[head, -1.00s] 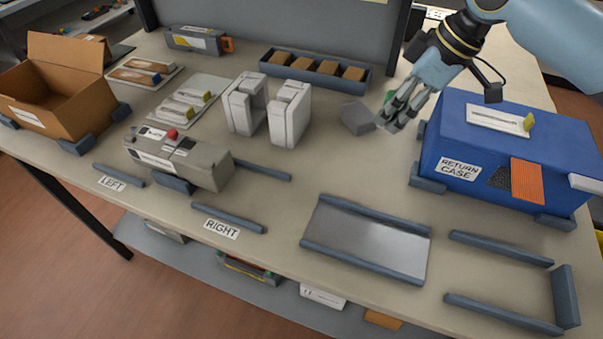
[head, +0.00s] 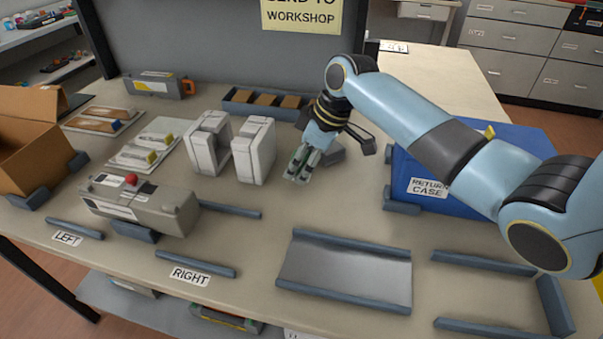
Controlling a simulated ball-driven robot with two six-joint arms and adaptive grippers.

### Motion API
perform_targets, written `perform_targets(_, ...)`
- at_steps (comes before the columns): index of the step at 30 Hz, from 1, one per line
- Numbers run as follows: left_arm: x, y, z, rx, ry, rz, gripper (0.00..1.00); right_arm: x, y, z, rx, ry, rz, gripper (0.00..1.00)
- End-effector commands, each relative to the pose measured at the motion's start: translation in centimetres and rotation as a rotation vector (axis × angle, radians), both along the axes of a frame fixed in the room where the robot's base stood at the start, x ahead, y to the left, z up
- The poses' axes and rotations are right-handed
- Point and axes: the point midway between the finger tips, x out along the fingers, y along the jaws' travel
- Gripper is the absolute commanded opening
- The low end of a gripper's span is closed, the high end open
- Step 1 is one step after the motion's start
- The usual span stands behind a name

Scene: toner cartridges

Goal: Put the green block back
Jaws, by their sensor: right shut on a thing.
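My right gripper (head: 300,168) reaches down over the middle of the table, just right of the white upright pair. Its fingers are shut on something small. A dull green shows at the fingers, which I take to be the green block, mostly hidden by them. My left gripper is not in view.
White upright blocks (head: 254,150) stand close left of the gripper. A blue-grey tray (head: 236,108) of brown blocks is behind. The blue return case (head: 402,165) is right, partly behind my arm. A grey channel (head: 340,270) lies in front, with clear table between.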

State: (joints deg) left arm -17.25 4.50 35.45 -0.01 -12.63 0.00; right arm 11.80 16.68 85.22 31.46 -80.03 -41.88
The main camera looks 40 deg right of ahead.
Motion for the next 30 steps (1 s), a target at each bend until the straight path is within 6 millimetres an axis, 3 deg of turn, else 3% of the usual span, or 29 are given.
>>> perform_targets(6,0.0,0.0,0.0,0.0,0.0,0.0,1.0,-0.1,0.0,-2.7,-0.001,0.002,-0.001,0.14)
perform_targets(17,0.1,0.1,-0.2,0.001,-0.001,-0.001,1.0,-0.1,0.0,-3.1,0.0,0.001,-0.001,0.14)
perform_targets(18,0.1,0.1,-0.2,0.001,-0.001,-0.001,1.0,-0.1,0.0,-3.0,0.0,0.001,-0.001,0.44)
perform_targets(22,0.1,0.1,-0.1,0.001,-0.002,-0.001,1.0,-0.1,0.0,-3.0,0.0,0.001,-0.001,0.61)
perform_targets(30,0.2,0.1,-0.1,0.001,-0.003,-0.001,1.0,-0.1,0.0,-3.0,0.0,0.001,-0.001,0.63)
